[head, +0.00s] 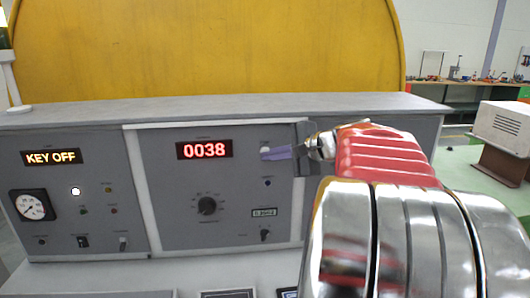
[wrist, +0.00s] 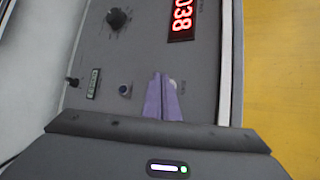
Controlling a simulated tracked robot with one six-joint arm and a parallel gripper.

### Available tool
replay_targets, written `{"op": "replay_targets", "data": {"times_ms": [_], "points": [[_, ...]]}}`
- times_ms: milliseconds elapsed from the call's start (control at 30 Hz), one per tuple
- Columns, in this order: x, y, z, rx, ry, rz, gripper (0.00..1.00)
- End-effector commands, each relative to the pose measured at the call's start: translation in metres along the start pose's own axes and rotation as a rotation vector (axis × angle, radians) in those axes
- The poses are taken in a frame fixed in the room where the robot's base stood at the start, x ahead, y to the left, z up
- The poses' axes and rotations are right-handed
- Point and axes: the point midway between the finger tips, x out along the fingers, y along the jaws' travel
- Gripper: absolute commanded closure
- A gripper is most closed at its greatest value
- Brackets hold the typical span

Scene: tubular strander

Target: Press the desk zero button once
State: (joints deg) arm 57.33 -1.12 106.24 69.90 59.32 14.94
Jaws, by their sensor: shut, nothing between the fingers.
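The grey desk panel (head: 165,190) faces me, with a red display (head: 204,149) reading 0038. A pale round button (head: 265,150) sits right of the display, partly hidden by my gripper; it also shows in the wrist view (wrist: 173,84). Its label is too small to read, so I cannot confirm it is the zero button. My gripper (head: 268,154) is shut and empty. Its purple fingertips (wrist: 160,77) are beside the pale button and overlap its edge in view. I cannot tell whether they touch it or the panel. A dark blue button (head: 267,183) sits below.
A black knob (head: 207,205) and a small plate (head: 264,212) are on the same panel. The left panel has a KEY OFF display (head: 51,157), a gauge (head: 33,205) and switches. A grey ledge (head: 230,108) runs above. A large yellow drum (head: 210,45) stands behind.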

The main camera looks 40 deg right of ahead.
Motion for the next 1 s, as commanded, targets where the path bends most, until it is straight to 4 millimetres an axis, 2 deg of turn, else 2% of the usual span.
{"op": "replay_targets", "data": {"times_ms": [1000], "points": [[0.0065, -0.0055, -0.0034, -0.001, -0.001, 0.0, 1.0]]}}
